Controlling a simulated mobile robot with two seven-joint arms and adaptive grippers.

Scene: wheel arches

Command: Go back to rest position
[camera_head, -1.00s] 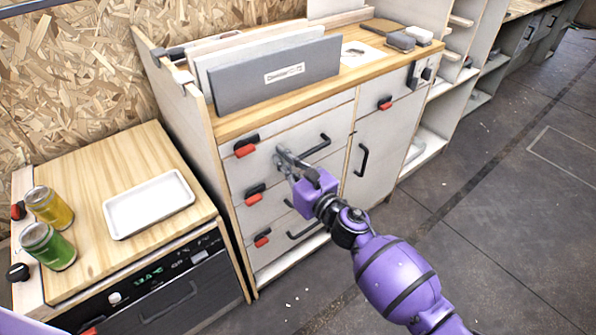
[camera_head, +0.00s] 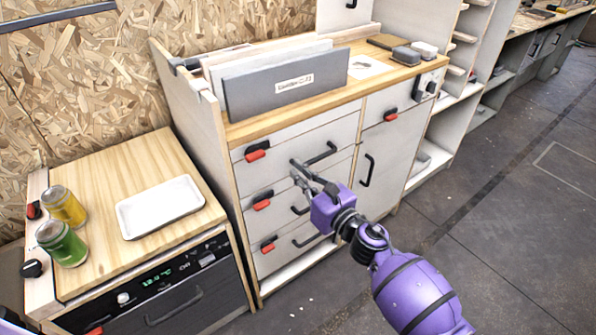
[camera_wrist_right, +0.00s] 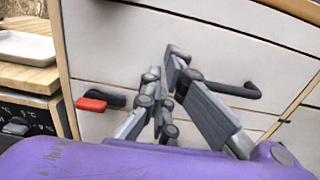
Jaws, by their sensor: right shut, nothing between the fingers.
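My right gripper (camera_head: 305,173) is shut and empty in front of the cabinet's drawers, close to the black handle (camera_head: 322,154) of the top drawer (camera_head: 290,145). In the right wrist view the gripper's fingers (camera_wrist_right: 172,62) show in front of the drawer fronts, with the black handle (camera_wrist_right: 232,90) just to the right. I cannot tell whether they touch it. The drawers look closed. My left gripper does not show.
A wooden counter with an oven (camera_head: 165,295) stands at left, bearing a white tray (camera_head: 160,205), a yellow can (camera_head: 65,205) and a green can (camera_head: 62,243). Grey panels (camera_head: 285,85) stand on the cabinet. Red-black latches (camera_head: 257,152) jut from the drawers. The floor (camera_head: 510,230) at right is clear.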

